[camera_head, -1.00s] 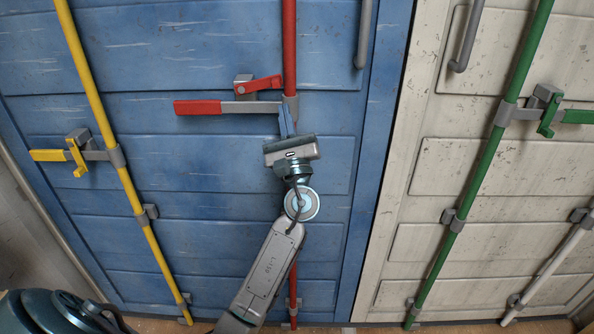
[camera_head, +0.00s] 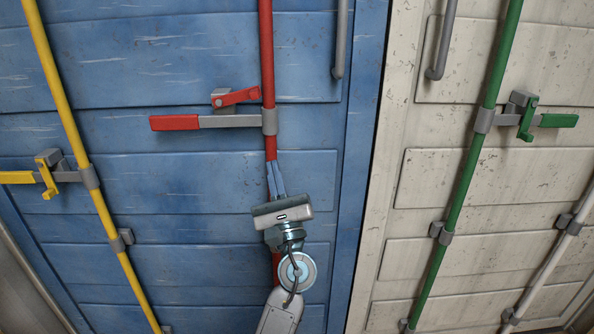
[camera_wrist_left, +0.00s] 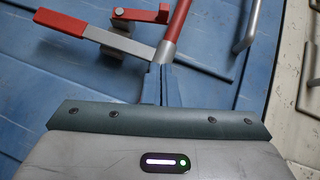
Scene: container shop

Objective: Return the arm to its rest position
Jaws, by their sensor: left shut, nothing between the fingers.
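My left gripper (camera_head: 275,180) is in the head view, in front of the blue container door (camera_head: 190,180), just below the red-handled lever (camera_head: 174,123). Its two fingers are together with nothing between them. The fingertips overlap the red bar (camera_head: 267,60) in the picture; whether they touch it I cannot tell. In the left wrist view the shut fingers (camera_wrist_left: 160,85) point toward the base of the lever (camera_wrist_left: 110,40). The lever lies level across the door, its red grip to the left. My right gripper is not in view.
A red catch (camera_head: 236,96) sits above the lever. A yellow bar (camera_head: 75,130) with a yellow handle (camera_head: 17,177) is at the left. A grey door handle (camera_head: 341,40) is at upper right. A white door (camera_head: 420,200) with a green bar (camera_head: 470,150) stands to the right.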

